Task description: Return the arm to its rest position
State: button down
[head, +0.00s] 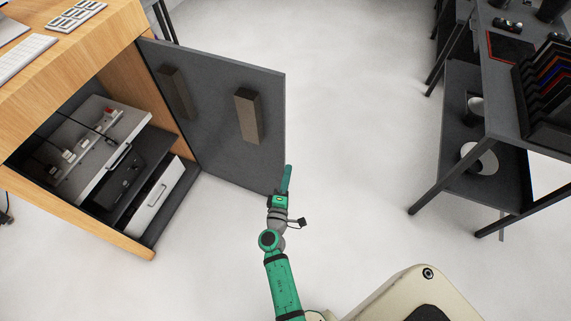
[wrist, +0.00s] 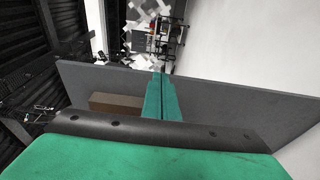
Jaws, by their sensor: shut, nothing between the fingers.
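My green arm reaches up from the bottom middle of the head view. My gripper (head: 288,168) is at its far end, just by the free edge of the open grey cabinet door (head: 215,118). In the wrist view the two green fingers of my gripper (wrist: 158,75) lie together with nothing between them. They point across the top edge of the door (wrist: 225,100), which spans that view behind them. I cannot tell whether they touch the door.
A wooden desk (head: 85,60) with a cabinet holding drawers (head: 160,200) stands at the left. A brown block-shaped handle (head: 248,115) sticks out of the door. A dark shelf table (head: 470,150) stands at the right. The pale floor (head: 350,120) between is clear.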

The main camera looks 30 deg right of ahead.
jog(key=shift+s, duration=0.4)
jog(key=shift+a, duration=0.15)
jog(key=s+a+f+m+y, duration=0.3)
jog(key=s+a+y, duration=0.6)
jog(key=s+a, duration=0.95)
jog(key=s+a+r+m+t+y, duration=0.1)
jog(key=s+a+r+m, duration=0.1)
jog(key=r, duration=0.4)
jog(key=s+a+r+m+t+y, duration=0.1)
jog(key=s+a+r+m, duration=0.1)
jog(key=s+a+r, duration=0.3)
jog(key=s+a+r+m+y, duration=0.2)
jog(key=s+a+r, duration=0.2)
jog(key=r, duration=0.3)
jog(key=shift+a+t, duration=0.25)
jog(key=shift+t, duration=0.15)
